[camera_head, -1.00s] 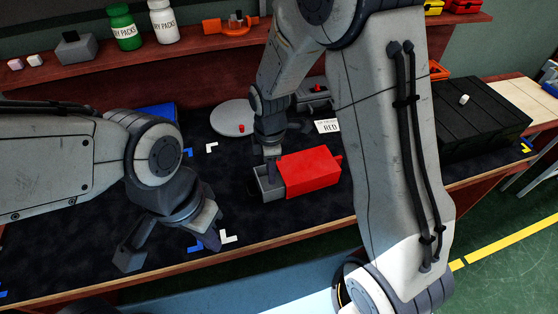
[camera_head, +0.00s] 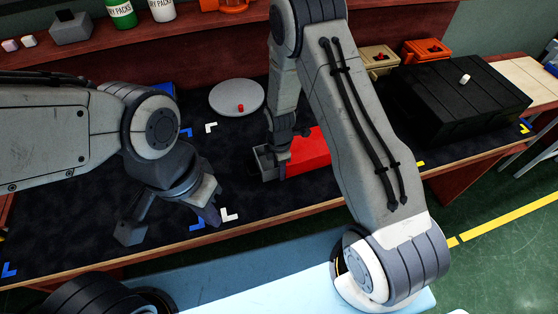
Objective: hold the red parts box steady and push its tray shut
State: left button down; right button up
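The red parts box (camera_head: 312,149) lies on the dark mat, partly hidden behind my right arm. Its grey tray (camera_head: 263,164) sticks out at the box's left end. My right gripper (camera_head: 286,153) is at the join of tray and box, with a dark finger in front of the tray's right part. Its other finger is hard to make out, so I cannot tell its opening or whether it touches. My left gripper (camera_head: 170,222) is open and empty above the mat, left of the box, with its fingers spread wide.
A round grey plate (camera_head: 237,97) with a small red part lies behind the box. A black case (camera_head: 460,103) stands at the right, near tan and orange bins (camera_head: 427,50). The mat between my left gripper and the tray is clear apart from white corner marks (camera_head: 229,215).

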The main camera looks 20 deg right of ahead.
jog(key=shift+f, duration=0.25)
grip_shut()
dwell(3.9)
